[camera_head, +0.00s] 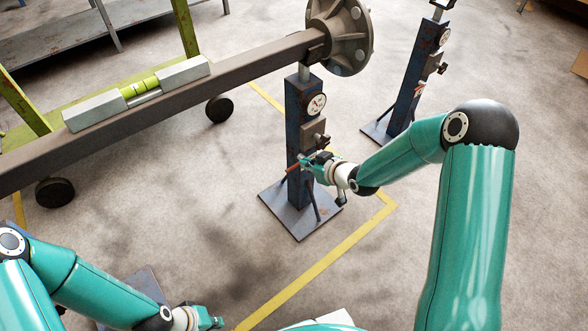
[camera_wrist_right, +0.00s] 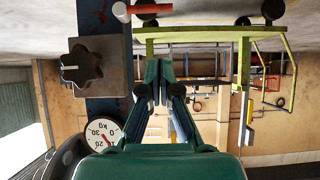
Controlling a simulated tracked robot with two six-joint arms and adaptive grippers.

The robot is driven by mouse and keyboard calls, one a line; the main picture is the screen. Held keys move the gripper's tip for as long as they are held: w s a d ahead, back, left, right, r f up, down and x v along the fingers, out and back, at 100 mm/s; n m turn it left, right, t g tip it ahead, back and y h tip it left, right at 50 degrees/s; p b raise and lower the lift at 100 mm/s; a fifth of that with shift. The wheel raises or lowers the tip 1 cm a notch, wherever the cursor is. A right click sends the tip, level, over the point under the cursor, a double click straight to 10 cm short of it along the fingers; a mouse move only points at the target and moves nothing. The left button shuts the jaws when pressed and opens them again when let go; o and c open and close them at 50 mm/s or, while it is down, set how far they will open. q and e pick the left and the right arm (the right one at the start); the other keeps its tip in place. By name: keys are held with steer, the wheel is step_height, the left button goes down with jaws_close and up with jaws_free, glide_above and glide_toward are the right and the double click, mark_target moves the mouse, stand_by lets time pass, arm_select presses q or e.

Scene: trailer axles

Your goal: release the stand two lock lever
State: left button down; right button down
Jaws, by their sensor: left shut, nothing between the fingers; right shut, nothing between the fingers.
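A blue, rusty stand (camera_head: 297,125) rises from a square base plate under the axle's hub end, with a round dial and a dark knob (camera_head: 320,140) on a box. A lever with a red handle (camera_head: 293,167) sticks out to the left, low on its column. In the right wrist view, a red lever with a pale end (camera_wrist_right: 140,9) shows at the top edge. My right gripper (camera_head: 307,160) is shut and empty, close beside the stand at lever height; touching cannot be told. My left gripper (camera_head: 215,321) is shut and empty near the bottom edge. No stand number is readable.
A second blue stand (camera_head: 408,90) stands behind to the right. The long brown axle beam (camera_head: 240,68) carries a level and ends in a hub (camera_head: 344,35). A green wheeled frame (camera_head: 186,30) is at the left. Floor with yellow lines (camera_head: 318,268) is open in front.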

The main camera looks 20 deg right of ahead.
mark_target(295, 166)
steer(key=w+a+f+b, duration=0.1)
steer(key=w+f+b, duration=0.1)
steer(key=w+f, duration=0.3)
steer(key=shift+a+f, duration=0.4)
steer(key=shift+f, duration=0.65)
